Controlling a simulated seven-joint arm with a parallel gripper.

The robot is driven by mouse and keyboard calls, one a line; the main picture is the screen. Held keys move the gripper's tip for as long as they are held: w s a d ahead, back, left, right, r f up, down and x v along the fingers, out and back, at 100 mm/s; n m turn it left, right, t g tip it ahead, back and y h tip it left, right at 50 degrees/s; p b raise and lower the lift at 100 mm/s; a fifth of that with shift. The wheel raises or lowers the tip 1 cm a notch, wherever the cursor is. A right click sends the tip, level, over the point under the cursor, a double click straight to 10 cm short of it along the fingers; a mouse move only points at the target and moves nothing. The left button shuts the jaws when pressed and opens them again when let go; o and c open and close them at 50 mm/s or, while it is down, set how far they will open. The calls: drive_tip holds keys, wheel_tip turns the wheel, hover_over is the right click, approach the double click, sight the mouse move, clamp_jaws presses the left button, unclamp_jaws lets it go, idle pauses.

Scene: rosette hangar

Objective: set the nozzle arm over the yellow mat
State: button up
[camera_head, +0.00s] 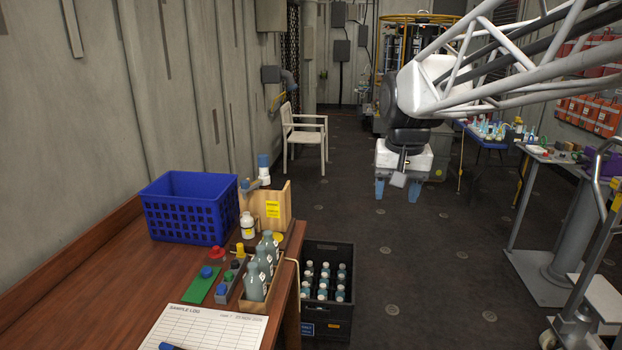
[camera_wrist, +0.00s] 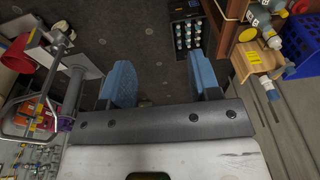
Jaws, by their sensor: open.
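The nozzle arm (camera_head: 252,185), a short grey and blue piece, is on a blue-and-white post (camera_head: 263,168) at the wooden stand with a yellow label (camera_head: 272,209). It points left, towards the blue crate. A small round yellow patch (camera_head: 278,237), which looks like the yellow mat, lies in front of the stand, partly hidden by bottles; it also shows in the wrist view (camera_wrist: 247,34). The nozzle arm does not appear to be over it. My gripper (camera_head: 397,190) is open and empty, over the floor well right of the bench. Its blue fingers (camera_wrist: 160,62) are apart.
A blue crate (camera_head: 184,222), a white bottle (camera_head: 248,227) and a wooden rack of grey bottles (camera_head: 274,283) crowd the bench end. A black crate of bottles (camera_head: 328,318) stands on the floor. A grey table (camera_head: 556,154) is at right. Open floor lies between.

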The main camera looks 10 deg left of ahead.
drive_tip(key=w+a+r, duration=0.2)
drive_tip(key=w+a, duration=0.7)
drive_tip(key=w, duration=0.3)
drive_tip(key=g, duration=0.2)
hover_over(245, 181)
drive_tip(key=d, duration=0.1)
wheel_tip(245, 181, down, 10)
drive_tip(key=shift+s+d+f, duration=0.1)
drive_tip(key=shift+a+f, duration=0.3)
drive_tip(key=shift+a, duration=0.3)
drive_tip(key=shift+f, duration=0.1)
drive_tip(key=shift+f, duration=3.75)
drive_tip(key=shift+c, duration=0.2)
clamp_jaws()
